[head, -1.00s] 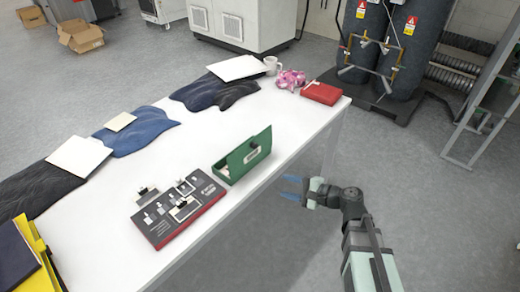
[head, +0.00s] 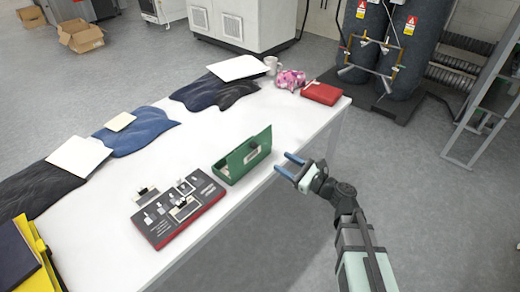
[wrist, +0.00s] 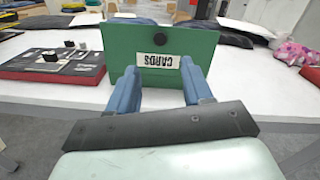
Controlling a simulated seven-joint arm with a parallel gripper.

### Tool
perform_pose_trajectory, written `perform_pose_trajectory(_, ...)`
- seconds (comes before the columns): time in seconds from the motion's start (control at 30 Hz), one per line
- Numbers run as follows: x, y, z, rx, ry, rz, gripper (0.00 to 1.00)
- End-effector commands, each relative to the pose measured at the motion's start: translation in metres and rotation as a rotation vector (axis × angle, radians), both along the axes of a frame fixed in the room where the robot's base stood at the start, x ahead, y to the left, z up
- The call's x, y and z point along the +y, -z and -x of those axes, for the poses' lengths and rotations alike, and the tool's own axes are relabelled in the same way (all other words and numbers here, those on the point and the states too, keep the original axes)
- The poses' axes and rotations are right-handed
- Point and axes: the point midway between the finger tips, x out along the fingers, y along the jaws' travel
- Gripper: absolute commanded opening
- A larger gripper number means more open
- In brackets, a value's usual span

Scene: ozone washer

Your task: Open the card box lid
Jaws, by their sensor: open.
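The green card box (head: 224,171) sits near the table's right edge in the head view. Its lid (head: 250,152) stands raised along the edge side, and the box's inside shows behind it. In the wrist view the lid (wrist: 120,45) faces me, with a dark round knob and an upside-down CARDS label. My gripper (head: 287,165) is at the table edge, to the right of the lid. Its two blue fingers (wrist: 160,78) are apart, with nothing between them. In the wrist view their tips overlap the lid's lower part; I cannot tell whether they touch it.
A dark red-edged tool board (head: 180,208) lies left of and nearer than the box. A red case (head: 321,93), a pink patterned item (head: 290,79) and a white mug (head: 271,64) stand at the far end. Folded clothes line the table's left side.

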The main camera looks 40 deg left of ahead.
Motion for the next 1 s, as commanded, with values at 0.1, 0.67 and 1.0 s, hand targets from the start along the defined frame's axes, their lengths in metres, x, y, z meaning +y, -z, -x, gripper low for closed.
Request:
perform_pose_trajectory(0.1, 0.024, 0.001, -0.001, -0.001, -0.003, 0.001, 0.50)
perform_pose_trajectory(0.67, 0.104, 0.000, 0.003, -0.002, -0.002, -0.001, 0.50)
perform_pose_trajectory(1.0, 0.112, 0.000, 0.003, -0.002, 0.000, 0.000, 0.50)
